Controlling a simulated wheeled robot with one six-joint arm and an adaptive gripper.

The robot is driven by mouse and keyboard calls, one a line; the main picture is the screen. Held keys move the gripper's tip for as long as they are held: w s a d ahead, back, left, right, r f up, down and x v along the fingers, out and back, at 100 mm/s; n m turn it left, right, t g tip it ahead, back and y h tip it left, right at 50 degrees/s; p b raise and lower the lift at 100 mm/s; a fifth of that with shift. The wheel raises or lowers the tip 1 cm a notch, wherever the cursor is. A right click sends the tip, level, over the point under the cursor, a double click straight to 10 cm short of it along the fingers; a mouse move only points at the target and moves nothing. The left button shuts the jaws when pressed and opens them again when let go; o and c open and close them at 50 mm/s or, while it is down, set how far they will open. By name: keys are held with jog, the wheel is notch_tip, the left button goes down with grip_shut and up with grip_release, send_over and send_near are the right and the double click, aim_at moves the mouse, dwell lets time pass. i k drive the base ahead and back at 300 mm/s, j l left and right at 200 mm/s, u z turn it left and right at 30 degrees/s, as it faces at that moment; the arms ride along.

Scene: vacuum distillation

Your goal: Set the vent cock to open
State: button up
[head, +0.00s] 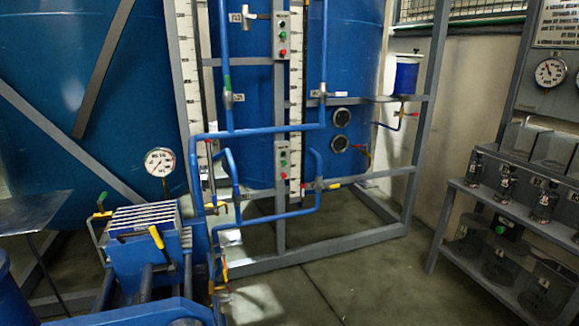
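Several small cocks show in the head view, and I cannot tell which is the vent cock because the tags are too small to read. Another cock (322,185) is on the lower blue pipe. A lever with a yellow grip (156,237) is on the blue machine at the lower left. Their open or shut settings are unclear. My gripper is not in view.
Large blue tanks (75,75) stand behind a grey frame (420,150). A pressure gauge (159,162) rises above the blue machine (145,262). A rack (520,215) with glassware stands at the right. The floor (375,275) between frame and rack is clear.

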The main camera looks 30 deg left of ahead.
aim_at(104, 194)
jog(key=i+l+z, duration=0.15)
jog(key=i, duration=0.25)
jog(key=i+l+z, duration=0.15)
jog(key=i+u, duration=0.35)
jog(key=u, duration=0.15)
jog(key=i+l+u, duration=0.2)
jog(key=i+u, duration=0.25)
jog(key=i+j+u, duration=0.15)
jog(key=u, duration=0.3)
jog(key=i+u, duration=0.3)
jog(key=u, duration=0.15)
jog(key=i+u, duration=0.25)
jog(key=u, duration=0.15)
jog(key=i+l+u, duration=0.2)
jog(key=u, duration=0.25)
jog(key=i+l+u, duration=0.2)
jog(key=u, duration=0.25)
jog(key=i+l+u, duration=0.75)
jog(key=l+u, duration=0.2)
jog(key=i+l+u, duration=0.1)
jog(key=l+u, duration=0.2)
jog(key=l, duration=0.2)
